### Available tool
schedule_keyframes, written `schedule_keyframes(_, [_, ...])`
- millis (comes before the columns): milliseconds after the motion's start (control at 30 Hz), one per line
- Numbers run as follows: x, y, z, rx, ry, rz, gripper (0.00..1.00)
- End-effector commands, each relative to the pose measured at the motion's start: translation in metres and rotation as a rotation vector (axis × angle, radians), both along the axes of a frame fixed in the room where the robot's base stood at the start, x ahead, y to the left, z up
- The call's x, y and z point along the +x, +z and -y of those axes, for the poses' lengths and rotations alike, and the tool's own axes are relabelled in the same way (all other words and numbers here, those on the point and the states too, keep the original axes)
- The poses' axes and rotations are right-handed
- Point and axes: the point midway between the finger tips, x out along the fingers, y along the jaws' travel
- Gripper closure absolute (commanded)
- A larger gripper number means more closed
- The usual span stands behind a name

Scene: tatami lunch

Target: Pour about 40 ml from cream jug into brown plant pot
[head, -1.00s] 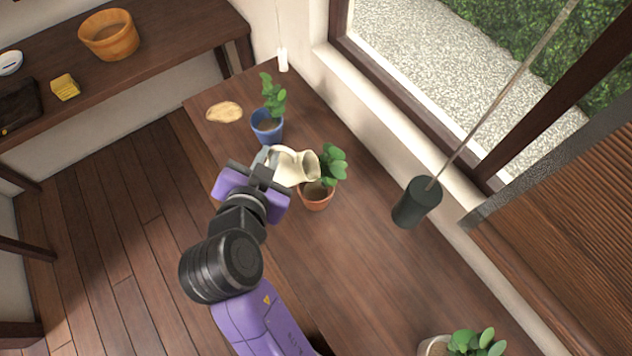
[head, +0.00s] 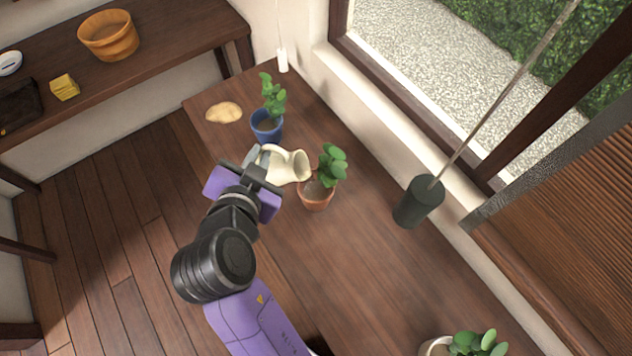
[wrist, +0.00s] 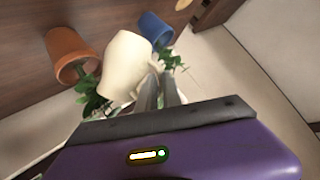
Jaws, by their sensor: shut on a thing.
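The cream jug (head: 285,166) is tilted well over, with its mouth toward the brown plant pot. My gripper (head: 262,160) is shut on the jug, at its left side in the head view. The brown plant pot (head: 315,198) stands on the table with a green plant in it. The jug's mouth is at the upper left of the pot and close to its rim in the head view. In the wrist view the jug (wrist: 127,65) is beside the brown pot (wrist: 70,50), and my gripper's fingers (wrist: 160,92) reach its side.
A blue pot (head: 267,128) with a plant stands just behind the jug. A dark cylinder (head: 418,203) on a pole is to the right. Another potted plant (head: 475,342) is at the bottom right. The table (head: 360,270) is clear between them.

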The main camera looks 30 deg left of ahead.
Motion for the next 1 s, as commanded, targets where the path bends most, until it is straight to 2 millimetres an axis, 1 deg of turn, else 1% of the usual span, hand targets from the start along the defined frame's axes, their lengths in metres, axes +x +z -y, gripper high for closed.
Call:
schedule_keyframes(367, [-0.0004, 0.0020, -0.0014, 0.032, 0.001, -0.011, 1.00])
schedule_keyframes(1000, [-0.0012, 0.0018, -0.0031, 0.030, 0.002, -0.009, 1.00])
